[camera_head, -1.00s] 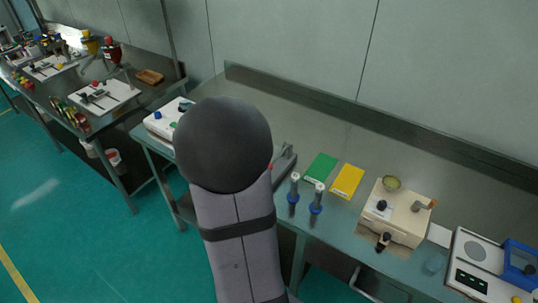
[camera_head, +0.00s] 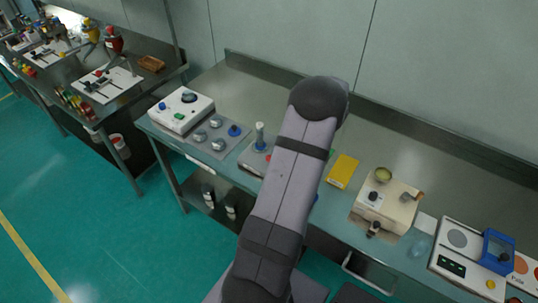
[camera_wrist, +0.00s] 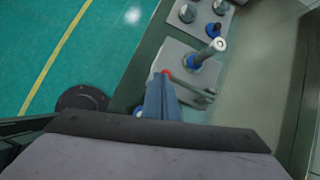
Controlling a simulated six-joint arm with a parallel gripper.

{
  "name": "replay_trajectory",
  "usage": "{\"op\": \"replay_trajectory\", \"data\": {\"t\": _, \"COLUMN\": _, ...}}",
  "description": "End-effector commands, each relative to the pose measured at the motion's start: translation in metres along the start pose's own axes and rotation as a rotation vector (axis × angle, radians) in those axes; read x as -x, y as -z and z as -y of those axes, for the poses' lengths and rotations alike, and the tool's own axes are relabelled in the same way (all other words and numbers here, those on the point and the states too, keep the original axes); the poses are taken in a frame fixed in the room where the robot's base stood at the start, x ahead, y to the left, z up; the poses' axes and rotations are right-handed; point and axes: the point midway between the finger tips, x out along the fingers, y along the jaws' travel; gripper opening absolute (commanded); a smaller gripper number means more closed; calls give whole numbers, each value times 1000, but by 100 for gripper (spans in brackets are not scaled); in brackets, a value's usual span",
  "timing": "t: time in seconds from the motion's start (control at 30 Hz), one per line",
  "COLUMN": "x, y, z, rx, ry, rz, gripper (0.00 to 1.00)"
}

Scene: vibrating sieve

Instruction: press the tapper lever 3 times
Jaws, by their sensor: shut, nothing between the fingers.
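In the head view a cream box (camera_head: 393,213) stands on the bench, right of my arm. A black-ended lever (camera_head: 374,228) projects from its front, and a brown-tipped fitting (camera_head: 412,196) sits on its top right; I cannot tell which is the tapper lever. A small greenish bowl (camera_head: 384,174) rests at its back. My gripper (camera_wrist: 160,84) is shut and empty in the wrist view. It appears over a grey plate with a red button (camera_wrist: 166,73) and a dark bar (camera_wrist: 196,93). My arm hides the gripper in the head view. The cream box is outside the wrist view.
A silver cylinder with a blue collar (camera_wrist: 209,53) stands close to my gripper. A yellow pad (camera_head: 342,171) lies between my arm and the cream box. A scale (camera_head: 466,252) and blue frame (camera_head: 497,251) are at right. The rear bench strip is clear.

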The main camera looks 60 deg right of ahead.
Motion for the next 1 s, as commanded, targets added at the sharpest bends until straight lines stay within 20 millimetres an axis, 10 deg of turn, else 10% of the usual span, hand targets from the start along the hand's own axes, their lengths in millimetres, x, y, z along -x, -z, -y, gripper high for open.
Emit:
{"op": "replay_trajectory", "data": {"t": 0.2, "x": 16, "y": -38, "z": 33, "rx": -424, "ry": 50, "rz": 135, "gripper": 0}}
{"op": "replay_trajectory", "data": {"t": 0.5, "x": 18, "y": -52, "z": 29, "rx": -845, "ry": -16, "rz": 194, "gripper": 0}}
{"op": "replay_trajectory", "data": {"t": 1.0, "x": 17, "y": -52, "z": 28, "rx": -988, "ry": -32, "rz": 193, "gripper": 0}}
